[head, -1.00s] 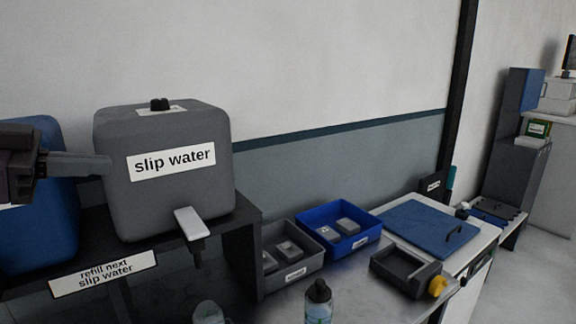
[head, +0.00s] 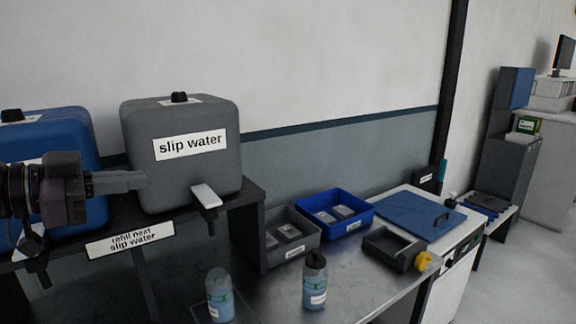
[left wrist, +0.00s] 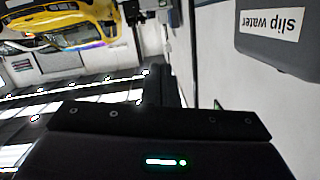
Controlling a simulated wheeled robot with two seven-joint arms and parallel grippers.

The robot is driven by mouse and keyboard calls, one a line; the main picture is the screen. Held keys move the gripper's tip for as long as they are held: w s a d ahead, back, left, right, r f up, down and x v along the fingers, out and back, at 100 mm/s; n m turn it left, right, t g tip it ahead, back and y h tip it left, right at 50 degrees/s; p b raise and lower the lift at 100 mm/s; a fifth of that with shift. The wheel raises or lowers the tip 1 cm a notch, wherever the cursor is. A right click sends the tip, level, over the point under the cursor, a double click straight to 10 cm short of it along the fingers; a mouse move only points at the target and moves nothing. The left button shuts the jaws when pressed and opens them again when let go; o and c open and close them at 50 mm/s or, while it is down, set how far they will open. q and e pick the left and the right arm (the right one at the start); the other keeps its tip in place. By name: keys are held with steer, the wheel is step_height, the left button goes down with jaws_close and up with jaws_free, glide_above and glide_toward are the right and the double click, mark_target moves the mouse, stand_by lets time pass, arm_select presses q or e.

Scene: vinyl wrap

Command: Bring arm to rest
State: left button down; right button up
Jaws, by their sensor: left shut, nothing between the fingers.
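My left gripper (head: 120,181) comes in from the left in the head view, with its fingers shut and nothing between them. It is raised in front of the blue container (head: 75,150) and just left of the grey "slip water" container (head: 190,177). Part of the grey container also shows upside down at the top right of the left wrist view (left wrist: 280,50). My right gripper does not show.
Both containers stand on a dark shelf (head: 252,196). Two bottles (head: 219,296) (head: 315,283) stand on the metal table below.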

arm_select(q)
steer(key=w+d+f+n+t+y, duration=0.2)
steer(key=d+f+n+t+y, duration=0.15)
steer(key=f, duration=0.75)
steer(key=w+d+f+n+t+y, duration=0.15)
steer(key=f+n+y, duration=0.25)
steer(key=f, duration=0.8)
steer(key=s+f+n+g+y, duration=0.45)
steer(key=s+f+g, duration=0.65)
steer(key=s+f, duration=1.05)
step_height(320, 180, down, 29)
steer(key=s+m+g+b, duration=0.1)
steer(key=s+g+b, duration=0.1)
steer(key=s+a+f+b, duration=0.1)
steer(key=s+a+f, duration=0.1)
steer(key=s+f, duration=0.8)
steer(key=s+a+f+g, duration=0.1)
steer(key=s+a+f, duration=0.1)
steer(key=s+f, duration=0.8)
step_height(320, 180, down, 2)
steer(key=shift+s+a+f+y+b, duration=0.1)
steer(key=shift+s+a+y+b, duration=0.15)
steer(key=shift+y+b, duration=0.15)
